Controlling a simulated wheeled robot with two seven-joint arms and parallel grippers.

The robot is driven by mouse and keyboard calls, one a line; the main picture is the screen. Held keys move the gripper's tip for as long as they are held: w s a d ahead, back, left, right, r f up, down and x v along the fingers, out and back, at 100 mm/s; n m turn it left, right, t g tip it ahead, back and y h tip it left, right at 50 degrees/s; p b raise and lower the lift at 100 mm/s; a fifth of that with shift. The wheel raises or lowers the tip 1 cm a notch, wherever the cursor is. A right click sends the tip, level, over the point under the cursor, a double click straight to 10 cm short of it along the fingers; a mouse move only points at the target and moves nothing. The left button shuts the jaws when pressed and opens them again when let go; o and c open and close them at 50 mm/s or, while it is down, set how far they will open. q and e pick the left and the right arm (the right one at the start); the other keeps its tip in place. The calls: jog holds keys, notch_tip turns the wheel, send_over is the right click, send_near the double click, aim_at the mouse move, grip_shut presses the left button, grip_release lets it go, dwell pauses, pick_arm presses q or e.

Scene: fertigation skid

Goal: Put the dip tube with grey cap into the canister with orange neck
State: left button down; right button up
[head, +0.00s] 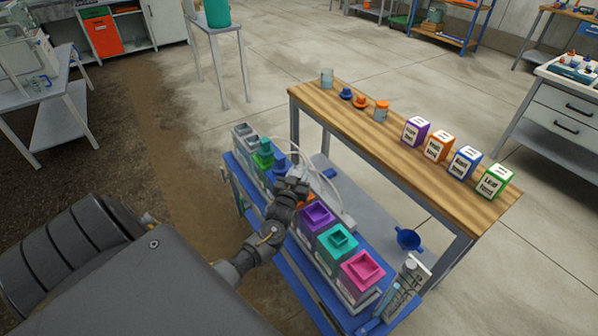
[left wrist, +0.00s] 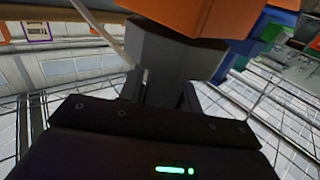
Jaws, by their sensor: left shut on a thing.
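My left gripper (head: 292,188) is over the middle of the skid, beside the canister with orange neck (head: 306,199), which is mostly hidden behind my wrist and gripper. In the left wrist view the fingers (left wrist: 163,92) are shut on a grey piece (left wrist: 175,52), which looks like the grey cap of the dip tube. Large orange surfaces (left wrist: 190,15), likely the orange neck, show right next to the grey cap. Whether the tube sits inside the neck cannot be told. My right gripper is not in view.
Canisters with purple (head: 317,214), teal (head: 339,240) and pink (head: 362,269) necks stand in a row on the blue skid (head: 300,277). Pale hoses (head: 332,185) loop beside my gripper. A wooden bench (head: 340,104) behind holds labelled boxes. A blue funnel (head: 408,239) is at the right.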

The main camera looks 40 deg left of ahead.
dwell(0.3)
pick_arm(q)
jog(key=c, duration=0.9)
grip_release()
jog(key=shift+f, duration=0.1)
jog(key=v, duration=1)
jog(key=shift+s+d+b, duration=0.15)
jog(key=shift+s+b, duration=0.15)
jog(key=shift+s, duration=0.05)
